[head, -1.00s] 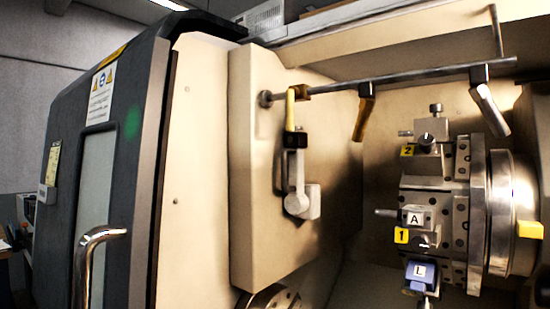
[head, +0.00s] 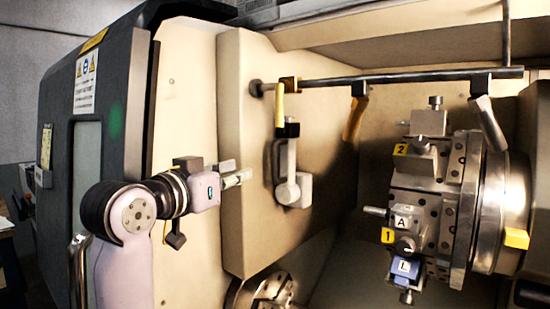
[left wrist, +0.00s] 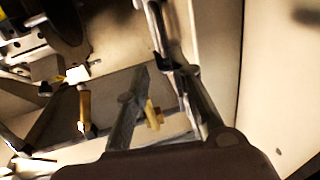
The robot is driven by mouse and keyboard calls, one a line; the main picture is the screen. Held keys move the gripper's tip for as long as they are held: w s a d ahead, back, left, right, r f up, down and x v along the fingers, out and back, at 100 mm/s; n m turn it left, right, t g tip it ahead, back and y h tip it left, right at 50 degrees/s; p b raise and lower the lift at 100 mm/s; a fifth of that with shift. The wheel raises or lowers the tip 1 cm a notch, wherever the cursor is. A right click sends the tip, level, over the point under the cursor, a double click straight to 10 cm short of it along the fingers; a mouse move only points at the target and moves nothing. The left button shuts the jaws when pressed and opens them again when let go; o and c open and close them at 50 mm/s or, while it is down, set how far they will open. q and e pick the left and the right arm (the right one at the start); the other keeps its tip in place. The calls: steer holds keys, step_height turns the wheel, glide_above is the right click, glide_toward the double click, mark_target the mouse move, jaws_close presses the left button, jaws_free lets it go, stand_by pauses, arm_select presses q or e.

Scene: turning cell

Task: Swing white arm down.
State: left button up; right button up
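The white arm (head: 291,165) is a slim pale grey-white lever on the cream panel in the head view. It stands upright, with a black piece at its top and a pale block (head: 296,190) at its lower end. My left gripper (head: 240,172) is to the left of the white arm, with a gap between them. In the left wrist view, its two fingers (left wrist: 160,105) are apart with nothing held. I cannot clearly tell the white arm apart in that view. My right gripper is not in view.
A metal rail (head: 400,78) runs above the white arm, and a yellow handle (head: 279,105) hangs from it just over the arm's top. A tool turret (head: 430,210) with numbered yellow tags stands to the right. A chuck (head: 265,292) is below.

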mark_target(273, 163)
arm_select(q)
steer(key=p+x, duration=0.7)
steer(key=x, duration=0.8)
steer(key=shift+w, duration=0.3)
steer(key=shift+w+d+f+p, duration=0.2)
steer(key=shift+w+d+p, duration=0.1)
steer(key=shift+w, duration=0.25)
jaws_close()
